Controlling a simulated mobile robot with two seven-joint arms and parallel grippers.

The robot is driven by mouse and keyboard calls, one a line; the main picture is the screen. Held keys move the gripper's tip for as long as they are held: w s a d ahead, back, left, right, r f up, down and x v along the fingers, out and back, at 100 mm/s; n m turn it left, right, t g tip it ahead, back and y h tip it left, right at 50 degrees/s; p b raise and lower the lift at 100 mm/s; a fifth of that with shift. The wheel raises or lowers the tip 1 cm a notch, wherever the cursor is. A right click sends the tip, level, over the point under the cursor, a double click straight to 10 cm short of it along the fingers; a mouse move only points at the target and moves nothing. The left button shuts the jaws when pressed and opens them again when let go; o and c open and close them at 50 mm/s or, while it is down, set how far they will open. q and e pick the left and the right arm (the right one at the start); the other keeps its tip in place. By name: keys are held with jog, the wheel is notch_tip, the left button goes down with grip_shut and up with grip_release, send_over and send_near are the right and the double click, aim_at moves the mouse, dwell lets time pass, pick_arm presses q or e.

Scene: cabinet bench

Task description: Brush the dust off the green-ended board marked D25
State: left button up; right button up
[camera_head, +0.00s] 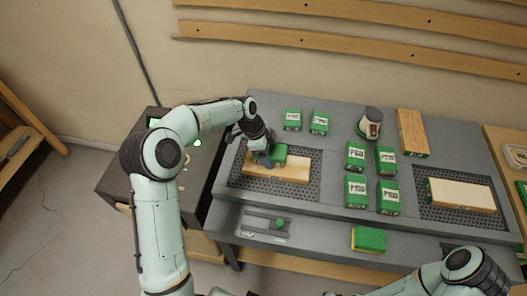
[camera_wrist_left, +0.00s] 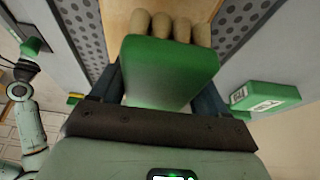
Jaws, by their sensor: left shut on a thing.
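My left gripper (camera_head: 268,156) is shut on a green-backed brush (camera_head: 279,154). In the left wrist view the brush (camera_wrist_left: 170,72) sits between the fingers (camera_wrist_left: 152,98), with several tan tufts at its far edge. The brush is over a light wooden board (camera_head: 290,169) lying on the left perforated panel; whether the tufts touch it I cannot tell. A second board (camera_head: 462,195), pale on top, lies on the right perforated panel. A third wooden board (camera_head: 411,130) with a green edge lies at the back. No D25 mark is readable. My right gripper is out of view.

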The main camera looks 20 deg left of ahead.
aim_at(285, 154)
pick_arm(q)
jog(key=shift+w+d+f, duration=0.1)
jog(key=shift+w+d, duration=0.1)
jog(key=shift+d, duration=0.95)
jog(key=shift+w+d+f, duration=0.1)
jog(key=shift+w+d, duration=0.1)
jog(key=shift+d, duration=0.9)
jog(key=shift+w+d, duration=0.1)
jog(key=shift+d, duration=0.55)
jog(key=shift+w+d+p, duration=0.2)
jog(key=shift+d, duration=0.35)
jog(key=shift+w+d+p, duration=0.15)
jog(key=shift+d, duration=0.35)
jog(key=shift+w+d+r, duration=0.1)
jog(key=shift+d+r, duration=0.1)
jog(key=shift+d, duration=0.5)
jog(key=shift+w+d+p, duration=0.3)
jog(key=shift+w+d, duration=0.1)
jog(key=shift+d, duration=0.45)
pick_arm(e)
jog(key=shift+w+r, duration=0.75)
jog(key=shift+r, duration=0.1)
pick_arm(q)
jog(key=shift+r, duration=0.2)
jog(key=shift+r+p, duration=1)
jog(key=shift+r, duration=1.95)
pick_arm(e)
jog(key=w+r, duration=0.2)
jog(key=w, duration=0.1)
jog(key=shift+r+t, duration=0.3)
